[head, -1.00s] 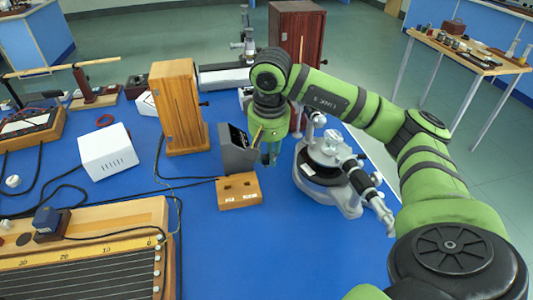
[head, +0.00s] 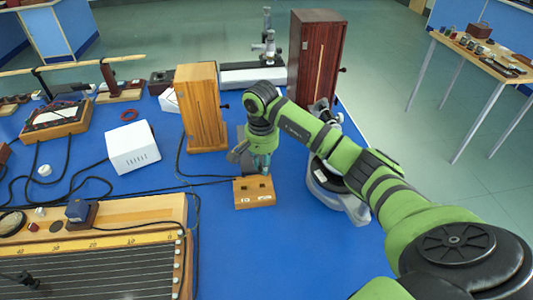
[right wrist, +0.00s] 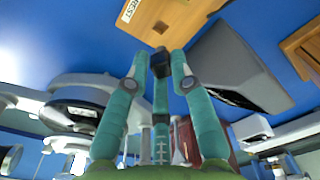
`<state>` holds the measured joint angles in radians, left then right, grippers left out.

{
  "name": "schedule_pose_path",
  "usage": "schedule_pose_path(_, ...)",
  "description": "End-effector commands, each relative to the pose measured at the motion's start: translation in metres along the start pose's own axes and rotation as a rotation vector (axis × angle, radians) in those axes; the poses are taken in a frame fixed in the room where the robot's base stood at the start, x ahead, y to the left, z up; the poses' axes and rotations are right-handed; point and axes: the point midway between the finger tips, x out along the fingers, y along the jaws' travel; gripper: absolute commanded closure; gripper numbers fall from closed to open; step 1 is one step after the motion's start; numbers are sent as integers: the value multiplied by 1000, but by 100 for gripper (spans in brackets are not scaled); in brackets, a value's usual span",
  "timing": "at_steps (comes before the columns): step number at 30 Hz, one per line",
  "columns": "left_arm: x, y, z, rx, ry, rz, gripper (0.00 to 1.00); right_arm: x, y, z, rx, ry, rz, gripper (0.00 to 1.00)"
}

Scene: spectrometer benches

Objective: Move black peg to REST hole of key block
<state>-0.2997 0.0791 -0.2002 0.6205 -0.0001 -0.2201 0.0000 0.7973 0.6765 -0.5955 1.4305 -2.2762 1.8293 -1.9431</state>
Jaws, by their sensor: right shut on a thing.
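The wooden key block (head: 252,196) lies on the blue bench top, with dark holes in its top and white labels on its front. In the right wrist view the block (right wrist: 183,20) is at the top, with a REST label (right wrist: 131,10) and one dark hole showing. My right gripper (head: 262,166) points down at the block's far right edge. It is shut on the black peg (right wrist: 161,64), which shows between the fingertips (right wrist: 160,75). The peg's end appears close to the block's edge; I cannot tell whether they touch. My left gripper is out of view.
A dark grey sloped holder (right wrist: 236,65) stands close beside the gripper. A wooden cabinet (head: 202,108) is behind it, and a round-based instrument (head: 335,190) stands to the right. A stringed board (head: 90,260) lies front left. Blue bench is clear in front of the block.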

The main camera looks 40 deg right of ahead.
Motion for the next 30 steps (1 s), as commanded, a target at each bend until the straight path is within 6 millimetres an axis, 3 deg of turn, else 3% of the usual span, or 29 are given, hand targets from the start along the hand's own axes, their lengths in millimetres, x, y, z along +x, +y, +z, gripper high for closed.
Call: schedule_pose_path(30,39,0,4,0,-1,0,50,56,0,2,-3,2,-2,99)
